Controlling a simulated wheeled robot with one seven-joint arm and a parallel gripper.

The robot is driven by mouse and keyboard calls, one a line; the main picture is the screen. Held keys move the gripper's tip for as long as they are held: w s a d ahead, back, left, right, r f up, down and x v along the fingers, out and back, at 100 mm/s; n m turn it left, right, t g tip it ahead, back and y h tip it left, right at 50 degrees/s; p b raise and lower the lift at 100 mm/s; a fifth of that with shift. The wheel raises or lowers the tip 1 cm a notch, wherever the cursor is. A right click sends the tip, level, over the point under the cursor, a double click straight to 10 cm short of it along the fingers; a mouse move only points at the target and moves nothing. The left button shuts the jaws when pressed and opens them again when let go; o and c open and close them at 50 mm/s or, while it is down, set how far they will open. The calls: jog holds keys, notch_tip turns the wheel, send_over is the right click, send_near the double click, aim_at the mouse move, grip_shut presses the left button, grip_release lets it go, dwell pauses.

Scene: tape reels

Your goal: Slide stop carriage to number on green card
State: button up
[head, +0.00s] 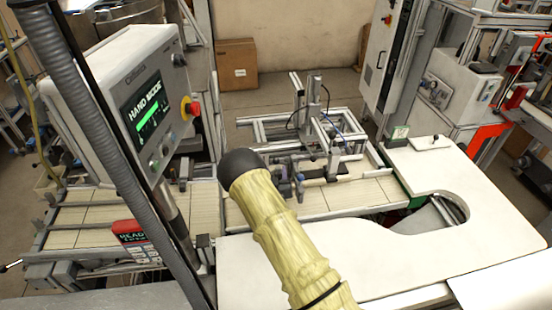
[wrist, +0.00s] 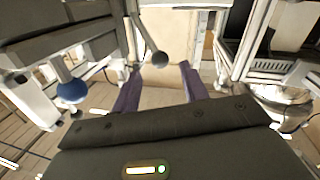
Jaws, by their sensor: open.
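My gripper (wrist: 159,70) is open in the wrist view, with its two dark purple fingers apart. A blue knob (wrist: 72,91) hangs left of the fingers. In the head view, my sleeved arm reaches to the metal frame (head: 345,150) over the slatted conveyor and hides part of it. A small greenish card (head: 398,132) stands at the back of the white table; its number is too small to read.
A grey control panel (head: 118,100) reading HAND MODE stands at the left. A red READY device (head: 130,232) sits below it. The white tabletop (head: 420,165) has a rounded cutout (head: 440,212) at the right. A cardboard box (head: 236,64) stands on the floor behind.

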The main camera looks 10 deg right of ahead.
aim_at(276, 161)
jog(key=w+p, duration=0.1)
jog(key=w, duration=0.2)
jog(key=w+d+p, duration=0.1)
jog(key=w, duration=0.2)
jog(key=shift+w+d, duration=0.15)
grip_shut()
